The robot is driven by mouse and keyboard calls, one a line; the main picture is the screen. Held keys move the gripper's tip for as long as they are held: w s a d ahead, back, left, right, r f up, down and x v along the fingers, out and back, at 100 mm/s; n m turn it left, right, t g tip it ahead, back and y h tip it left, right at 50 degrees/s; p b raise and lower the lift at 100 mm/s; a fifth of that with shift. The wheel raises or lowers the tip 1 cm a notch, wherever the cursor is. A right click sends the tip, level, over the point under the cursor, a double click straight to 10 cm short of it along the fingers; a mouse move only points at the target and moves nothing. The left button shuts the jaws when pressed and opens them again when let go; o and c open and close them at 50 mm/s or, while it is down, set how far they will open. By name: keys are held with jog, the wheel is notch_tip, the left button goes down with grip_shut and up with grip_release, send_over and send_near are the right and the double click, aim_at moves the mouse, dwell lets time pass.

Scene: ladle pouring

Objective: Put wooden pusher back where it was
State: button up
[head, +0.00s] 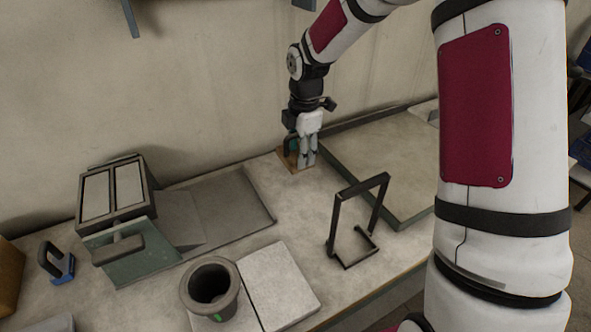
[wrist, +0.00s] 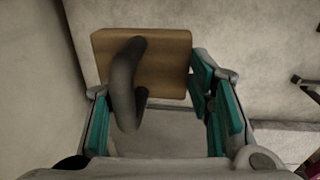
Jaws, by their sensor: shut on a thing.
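The wooden pusher is a tan wooden plate with a dark grey curved handle. In the head view the wooden pusher (head: 289,161) is at the back of the table near the wall, partly hidden by my gripper (head: 307,163). In the wrist view the wooden pusher (wrist: 168,62) has its handle between the fingers of my gripper (wrist: 152,95). My gripper is shut on it and points down. I cannot tell whether the plate rests on the table or is slightly above it.
A dark upright frame stand (head: 333,235) stands in front, and a large shallow tray (head: 398,222) lies to the right. To the left are a dustpan-like grey tray (head: 235,200), a green plate with a handle (head: 135,262), a round pot (head: 225,268) and a blue-based handled tool (head: 60,270).

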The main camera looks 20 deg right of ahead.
jog(key=shift+f, duration=2.75)
jog(key=shift+f, duration=0.1)
jog(key=o, duration=1.6)
jog(key=shift+c, duration=0.2)
